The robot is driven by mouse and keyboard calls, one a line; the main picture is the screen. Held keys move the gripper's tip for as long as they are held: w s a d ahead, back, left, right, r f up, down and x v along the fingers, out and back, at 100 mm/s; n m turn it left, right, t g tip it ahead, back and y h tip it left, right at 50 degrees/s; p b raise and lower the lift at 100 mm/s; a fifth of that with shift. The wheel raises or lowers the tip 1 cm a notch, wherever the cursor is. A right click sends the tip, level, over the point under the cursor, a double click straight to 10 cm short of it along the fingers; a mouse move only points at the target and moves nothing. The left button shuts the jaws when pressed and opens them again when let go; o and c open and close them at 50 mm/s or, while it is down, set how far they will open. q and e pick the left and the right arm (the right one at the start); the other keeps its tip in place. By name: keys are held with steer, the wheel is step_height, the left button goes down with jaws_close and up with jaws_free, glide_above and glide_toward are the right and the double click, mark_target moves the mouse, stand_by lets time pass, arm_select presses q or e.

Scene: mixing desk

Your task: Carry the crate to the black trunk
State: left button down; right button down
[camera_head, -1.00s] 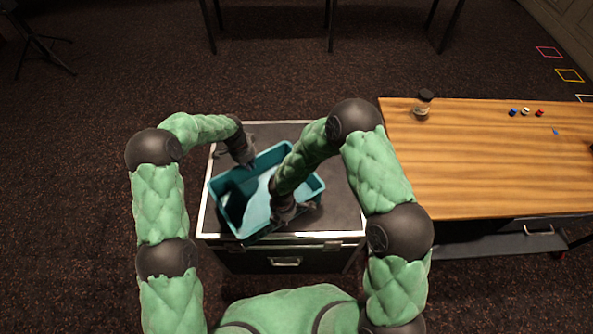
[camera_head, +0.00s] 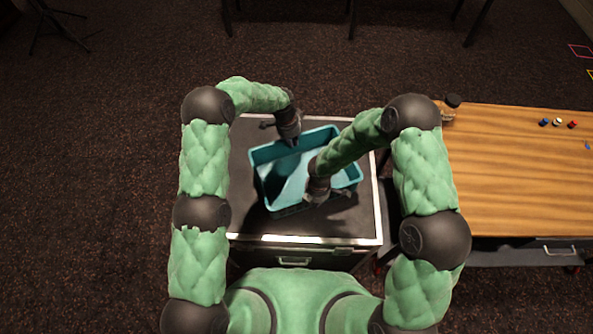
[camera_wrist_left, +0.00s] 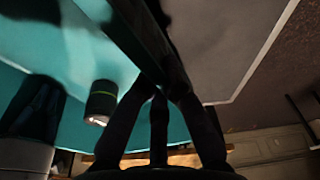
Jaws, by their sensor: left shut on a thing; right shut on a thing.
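The teal open crate (camera_head: 264,182) is over the top of the black trunk (camera_head: 246,205), inside its pale metal edges and slightly turned against them. I cannot tell whether it rests on the lid or hangs just above it. My left gripper (camera_head: 291,141) is shut on the crate's far rim. My right gripper (camera_head: 318,198) is shut on its near rim, its fingertips partly hidden by the wrist. In the left wrist view, the crate's teal inside (camera_wrist_left: 185,128) shows behind my dark fingers, with a dark cylinder with a green band (camera_wrist_left: 100,102).
A wooden-topped table (camera_head: 510,180) stands close to the trunk's right side. On it are a dark-lidded jar (camera_head: 452,101), partly hidden by my right arm, and small blue, white and red pieces (camera_head: 558,122). Dark carpet (camera_head: 110,180) lies clear at the left.

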mark_target(295, 154)
arm_select(q)
steer(key=shift+f, duration=0.2)
arm_select(e)
steer(key=shift+w, duration=0.15)
